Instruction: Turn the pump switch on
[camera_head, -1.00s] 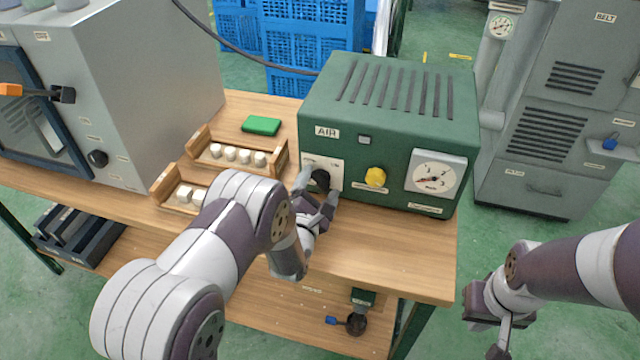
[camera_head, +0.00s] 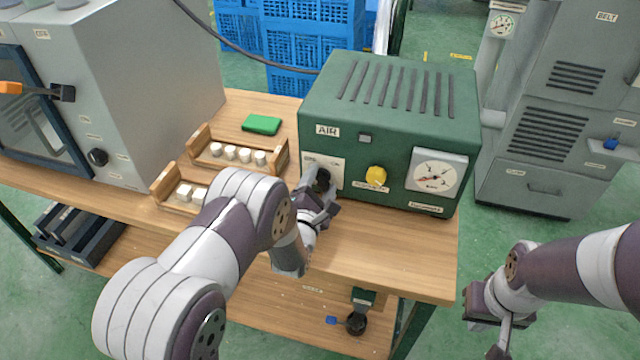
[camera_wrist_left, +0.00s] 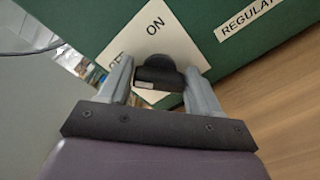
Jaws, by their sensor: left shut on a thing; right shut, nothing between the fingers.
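The pump unit is a green box (camera_head: 400,105) marked AIR on the wooden table. A black switch knob (camera_head: 322,180) sits on the white plate (camera_head: 335,163) at the left of its front. My left gripper (camera_head: 316,184) is shut on this knob. In the left wrist view, the knob (camera_wrist_left: 160,72) lies between the two grey fingers. I cannot tell which label the knob points to. My right gripper (camera_head: 490,325) is shut and empty, off the table's right side.
A yellow knob (camera_head: 376,176) and a round gauge (camera_head: 436,176) are right of the switch. Wooden trays (camera_head: 270,166) with white pieces and a green block (camera_head: 261,124) are to the left. A grey cabinet (camera_head: 150,85) stands far left. The table's front right is bare.

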